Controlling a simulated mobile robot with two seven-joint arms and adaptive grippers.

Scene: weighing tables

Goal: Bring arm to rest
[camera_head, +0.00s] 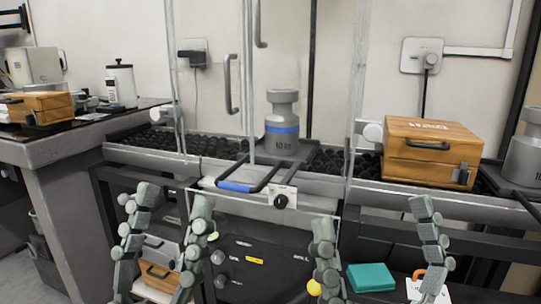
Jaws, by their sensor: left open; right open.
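My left gripper (172,195) stands in the lower left with its two fingers spread and pointing up. Nothing shows held between them. My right gripper (371,213) is in the lower middle right, its fingers wide apart and pointing up, also empty. Both are in front of the weighing bench (330,186), and no finger visibly grips anything. Only the fingers of each gripper show; the arms are out of the frame below.
A grey weight (282,120) with a blue band stands on a blue-handled tray (235,187) between glass panels. A wooden case (432,140) and another weight (525,155) are to the right. A side table (55,150) stands left. A teal box (371,277) lies below.

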